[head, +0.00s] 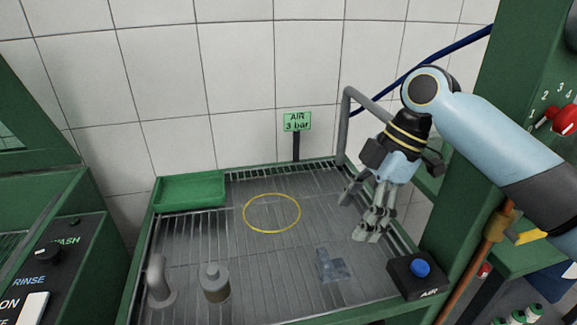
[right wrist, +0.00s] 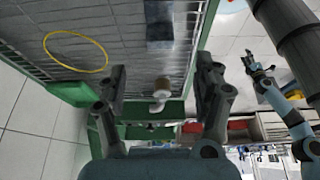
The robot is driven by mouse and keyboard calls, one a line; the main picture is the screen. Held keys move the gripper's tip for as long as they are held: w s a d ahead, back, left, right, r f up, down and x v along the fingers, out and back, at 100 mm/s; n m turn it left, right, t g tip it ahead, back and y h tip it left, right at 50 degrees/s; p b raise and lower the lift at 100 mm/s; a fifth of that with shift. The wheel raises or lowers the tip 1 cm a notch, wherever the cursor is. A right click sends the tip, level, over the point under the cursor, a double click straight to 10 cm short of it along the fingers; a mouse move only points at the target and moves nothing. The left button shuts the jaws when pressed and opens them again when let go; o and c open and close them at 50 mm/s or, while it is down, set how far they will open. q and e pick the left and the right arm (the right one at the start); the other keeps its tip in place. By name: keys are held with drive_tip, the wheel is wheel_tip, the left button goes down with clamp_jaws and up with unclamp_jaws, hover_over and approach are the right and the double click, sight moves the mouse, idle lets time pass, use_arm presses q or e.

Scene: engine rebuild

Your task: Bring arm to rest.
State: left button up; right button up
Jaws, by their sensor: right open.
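My right gripper (head: 357,217) comes in from the right in the head view and hangs over the right side of the slatted metal bench (head: 230,245). Its fingers are apart with nothing between them. In the right wrist view both fingers of this gripper (right wrist: 160,85) show wide apart, with the bench behind them. A light blue arm with a small gripper (right wrist: 260,68) shows at the right of the right wrist view; it looks like my left one, too small to read its jaws. It is outside the head view.
An air button box (head: 418,275) and a grey post (head: 344,125) stand near the right arm.

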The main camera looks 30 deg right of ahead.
drive_tip(key=s+a+f+m+t+h, duration=0.1)
drive_tip(key=s+f+m+h, duration=0.15)
drive_tip(key=s+m, duration=0.55)
drive_tip(key=s+a+f+m+t+h, duration=0.1)
drive_tip(key=s+a+m+t+h, duration=0.15)
drive_tip(key=s+m, duration=0.55)
drive_tip(key=s+d+f+n+g+b, duration=0.1)
drive_tip(key=d+f+b, duration=0.15)
drive_tip(key=f, duration=1.25)
drive_tip(key=s+d+f+g+b, duration=0.1)
drive_tip(key=f+b, duration=0.3)
drive_tip(key=f, duration=1)
drive_tip(key=s+f+g+b, duration=0.1)
drive_tip(key=s+f+b, duration=0.1)
drive_tip(key=s+f, duration=0.7)
drive_tip(key=s+d+f+b, duration=0.1)
drive_tip(key=s+f+b, duration=0.2)
drive_tip(key=s+f, duration=0.7)
wheel_tip(320, 180, down, 5)
drive_tip(key=shift+s+r+g, duration=0.1)
drive_tip(key=shift+s+g, duration=0.15)
drive_tip(key=shift+g, duration=0.1)
